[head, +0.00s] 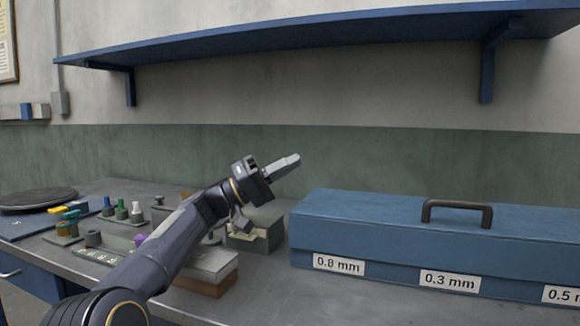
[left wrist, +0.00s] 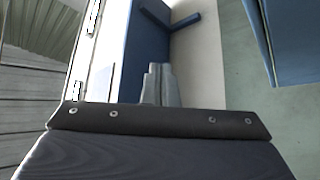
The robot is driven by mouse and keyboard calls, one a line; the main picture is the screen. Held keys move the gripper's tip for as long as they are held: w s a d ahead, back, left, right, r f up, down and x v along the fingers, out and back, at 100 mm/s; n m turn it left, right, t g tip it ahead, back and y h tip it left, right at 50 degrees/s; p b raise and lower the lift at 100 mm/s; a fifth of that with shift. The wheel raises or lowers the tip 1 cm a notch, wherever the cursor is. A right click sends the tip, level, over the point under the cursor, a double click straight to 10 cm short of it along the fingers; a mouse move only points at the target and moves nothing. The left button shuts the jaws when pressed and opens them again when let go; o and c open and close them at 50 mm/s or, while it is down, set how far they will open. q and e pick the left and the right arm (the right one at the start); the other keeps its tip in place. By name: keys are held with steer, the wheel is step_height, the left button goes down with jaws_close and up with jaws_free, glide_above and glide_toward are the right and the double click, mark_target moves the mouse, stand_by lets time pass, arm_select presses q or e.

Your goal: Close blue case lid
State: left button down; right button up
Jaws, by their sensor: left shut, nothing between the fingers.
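The blue case (head: 400,235) stands on the grey bench at the right, running out of the right edge of the head view. Its lid (head: 370,208) lies down flat on the body, with a dark handle (head: 457,204) on it. White labels on the front read 0.8 mm, 0.3 mm and a cut-off 0.5. My left gripper (head: 296,159) is shut and empty, in front of the wall, above and left of the case's left end in the picture. Its closed fingers also show in the left wrist view (left wrist: 160,84). My right gripper is not in view.
A blue shelf (head: 300,38) runs along the wall above. A green-grey box (head: 256,235) stands left of the case. Several small coloured-top items and a round dark plate (head: 36,199) sit on the bench (head: 285,300) at the left. Bare bench lies before the case.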

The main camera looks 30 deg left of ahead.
arm_select(q)
steer(key=shift+a, duration=0.1)
stand_by(0.3)
steer(key=s+a+f+p, duration=0.1)
steer(key=s+a+p, duration=0.2)
steer(key=s+a, duration=0.6)
steer(key=shift+s+a+f, duration=0.2)
steer(key=shift+s+a, duration=0.1)
steer(key=shift+a, duration=0.7)
